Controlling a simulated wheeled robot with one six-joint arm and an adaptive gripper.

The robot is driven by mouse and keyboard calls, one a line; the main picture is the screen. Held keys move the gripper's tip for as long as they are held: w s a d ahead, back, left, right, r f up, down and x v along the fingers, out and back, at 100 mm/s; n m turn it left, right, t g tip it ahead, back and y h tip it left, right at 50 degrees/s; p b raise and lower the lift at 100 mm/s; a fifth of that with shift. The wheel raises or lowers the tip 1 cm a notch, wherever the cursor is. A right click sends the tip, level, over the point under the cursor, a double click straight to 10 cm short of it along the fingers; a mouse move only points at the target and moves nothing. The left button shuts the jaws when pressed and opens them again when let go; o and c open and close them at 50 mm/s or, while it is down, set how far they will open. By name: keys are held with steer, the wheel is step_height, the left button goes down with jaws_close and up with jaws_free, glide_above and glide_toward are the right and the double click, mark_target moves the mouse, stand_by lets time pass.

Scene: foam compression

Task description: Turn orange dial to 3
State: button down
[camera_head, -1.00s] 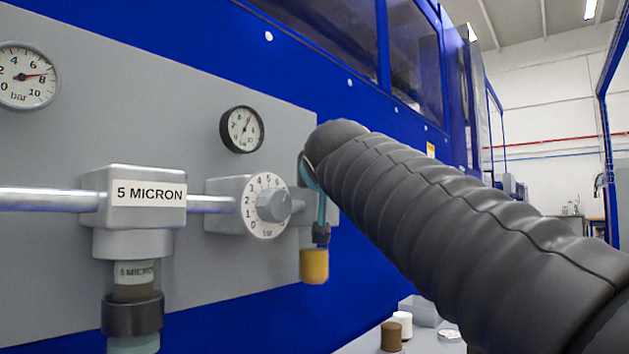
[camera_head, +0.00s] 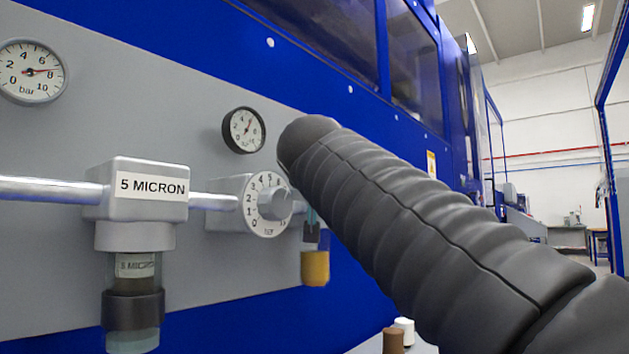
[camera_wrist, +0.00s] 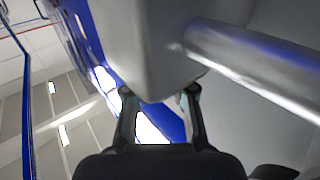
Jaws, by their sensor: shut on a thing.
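No dial face is orange. A grey round dial (camera_head: 266,207) with dark numbers sits on the pipe unit, its knob facing right. A yellow-orange cylinder (camera_head: 315,268) hangs beneath a dark piece right of it. In the head view my arm hides most of my gripper, beside the dial's right edge. In the wrist view my gripper (camera_wrist: 159,98) has its two dark fingers, with teal pads, on either side of the lower end of a grey block (camera_wrist: 150,45). The contact is partly hidden. No orange shows in the wrist view.
A block labelled 5 MICRON (camera_head: 150,187) with a clear bowl below stands left of the dial. Two gauges, a large one (camera_head: 30,72) and a small one (camera_head: 244,130), sit on the grey panel. A pipe (camera_wrist: 255,65) runs beside the grey block. Open floor lies far right.

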steer(key=c, duration=0.9)
jaws_free()
steer(key=shift+c, duration=0.2)
steer(key=shift+s, duration=0.1)
steer(key=s, duration=1.1)
steer(key=shift+s, duration=0.4)
